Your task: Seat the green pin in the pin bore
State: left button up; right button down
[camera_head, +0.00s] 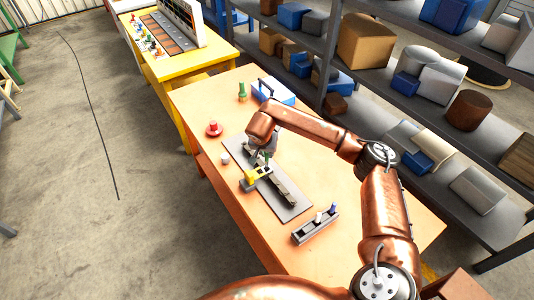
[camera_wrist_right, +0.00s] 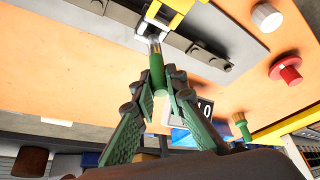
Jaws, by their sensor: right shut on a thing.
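The green pin (camera_wrist_right: 157,70) is between the fingertips of my right gripper (camera_wrist_right: 162,88), which is shut on it. The right gripper also shows in the head view (camera_head: 266,158), over the fixture. The pin's pale tip points at the fixture beside the yellow part (camera_wrist_right: 168,14). In the head view this yellow part (camera_head: 250,179) stands at the near left side of the dark rail (camera_head: 281,190). The pin bore is not clearly visible, and I cannot tell whether the tip is in it or only close to it. My left gripper is not in view.
On the orange table (camera_head: 200,97) are a red button (camera_head: 214,129), a white cylinder (camera_head: 225,158), a green brush-like item (camera_head: 242,92) and a blue box (camera_head: 274,92). A grey holder with pins (camera_head: 316,227) is at front right. Loaded shelves (camera_head: 385,105) stand behind.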

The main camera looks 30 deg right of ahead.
aim_at(266, 160)
jog(key=shift+f+b, duration=1.6)
jog(key=shift+f, duration=1.05)
jog(key=c, duration=1.9)
grip_release()
jog(key=v, duration=1.2)
